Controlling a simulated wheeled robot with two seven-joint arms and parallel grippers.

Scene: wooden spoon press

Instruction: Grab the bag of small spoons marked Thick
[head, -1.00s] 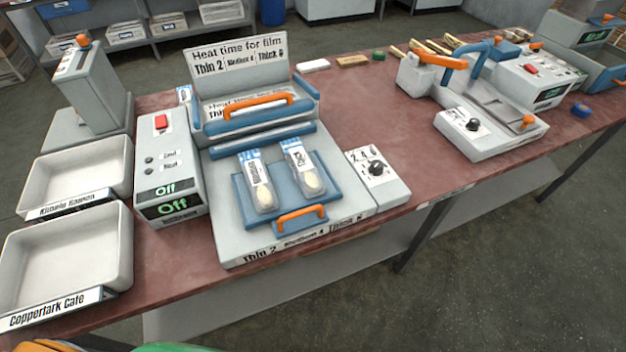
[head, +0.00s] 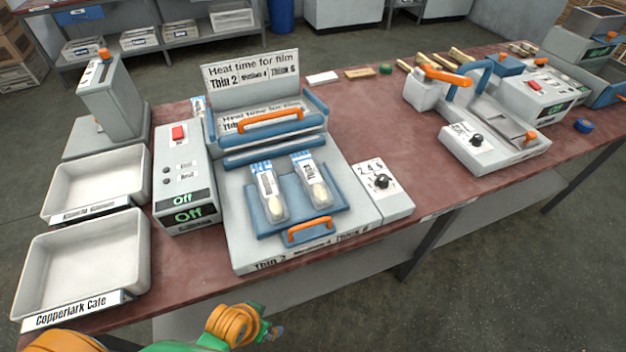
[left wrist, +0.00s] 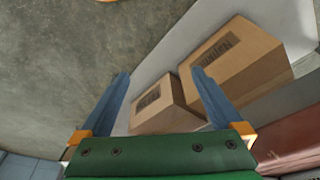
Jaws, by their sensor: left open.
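Two clear bags with blue-and-white tops, each with a pale wooden spoon inside, lie side by side on the blue tray (head: 262,222) of the open press. The left bag (head: 268,192) and the right bag (head: 313,184) both carry printed words too small to read surely; the right one's word is shorter. My left gripper (left wrist: 160,72) is open and empty, its two blue-grey fingers apart over the floor and boxes. In the head view my left arm is low at the bottom, in front of the table and well short of the bags. My right gripper is not in view.
The press's raised lid (head: 267,125) stands behind the bags, and an orange handle (head: 307,226) is in front. A control box (head: 185,175) and two white trays, one marked Copperlark Cafe (head: 85,262), are left. A dial box (head: 383,190) is right. Cardboard boxes (left wrist: 235,65) sit below.

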